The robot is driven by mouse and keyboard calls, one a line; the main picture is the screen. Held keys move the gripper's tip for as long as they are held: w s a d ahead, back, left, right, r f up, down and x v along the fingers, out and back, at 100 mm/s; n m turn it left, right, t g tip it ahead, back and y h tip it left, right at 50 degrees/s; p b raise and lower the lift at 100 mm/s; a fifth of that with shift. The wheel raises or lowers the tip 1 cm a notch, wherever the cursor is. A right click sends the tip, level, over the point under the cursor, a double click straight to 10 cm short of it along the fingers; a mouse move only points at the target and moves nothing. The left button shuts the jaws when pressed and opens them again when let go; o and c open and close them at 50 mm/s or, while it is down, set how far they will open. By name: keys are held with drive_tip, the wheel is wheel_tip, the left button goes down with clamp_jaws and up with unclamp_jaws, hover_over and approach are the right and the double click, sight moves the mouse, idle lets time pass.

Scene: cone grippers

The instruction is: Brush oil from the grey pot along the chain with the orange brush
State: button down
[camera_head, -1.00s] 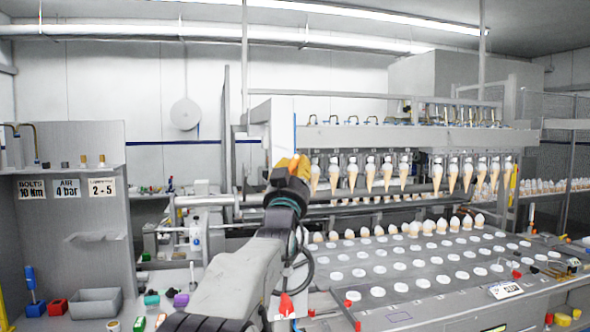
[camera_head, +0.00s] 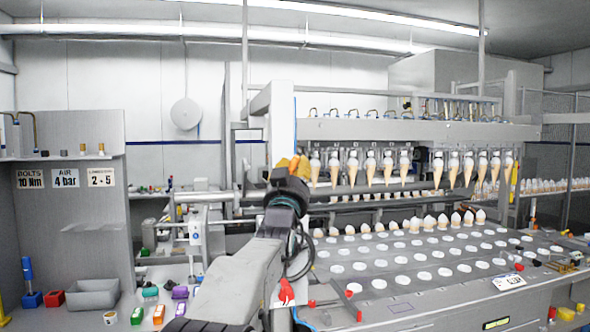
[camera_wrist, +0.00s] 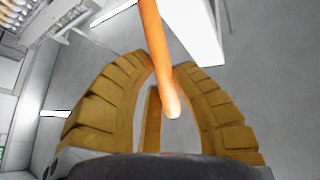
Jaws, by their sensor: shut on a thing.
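My gripper (camera_head: 290,170) is up in front of the machine in the head view, with its yellow fingers pointing up. In the wrist view my gripper (camera_wrist: 168,62) has its ribbed yellow fingers closed around a slim orange rod, the handle of the orange brush (camera_wrist: 153,40). The handle runs out of the top of the picture, and its rounded end lies between the fingers. The bristles are not visible. I cannot make out the brush in the head view. I cannot pick out the grey pot or the chain for sure in either view.
A cone machine (camera_head: 415,130) with a row of hanging cones fills the right. Below it is a plate (camera_head: 380,255) with round white spots and standing cones. At lower left are a grey bin (camera_head: 68,298), a blue-handled tool (camera_head: 28,272) and small coloured blocks.

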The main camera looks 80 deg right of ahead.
drive_tip(key=shift+f+b, duration=0.35)
drive_tip(key=shift+f, duration=0.2)
drive_tip(key=shift+f, duration=0.1)
drive_tip(key=shift+w+d+r+p, duration=0.15)
drive_tip(key=shift+r+p, duration=0.65)
drive_tip(key=shift+r, duration=0.8)
drive_tip(key=shift+s+d+r+p, duration=0.1)
drive_tip(key=shift+r+p, duration=0.65)
drive_tip(key=shift+r, duration=0.85)
drive_tip(key=shift+f+b, duration=1.6)
drive_tip(key=shift+b, duration=0.1)
drive_tip(key=shift+f, duration=0.1)
drive_tip(key=shift+d+f+b, duration=0.1)
drive_tip(key=shift+f+b, duration=1.3)
drive_tip(key=shift+b, duration=0.15)
drive_tip(key=shift+f, duration=0.1)
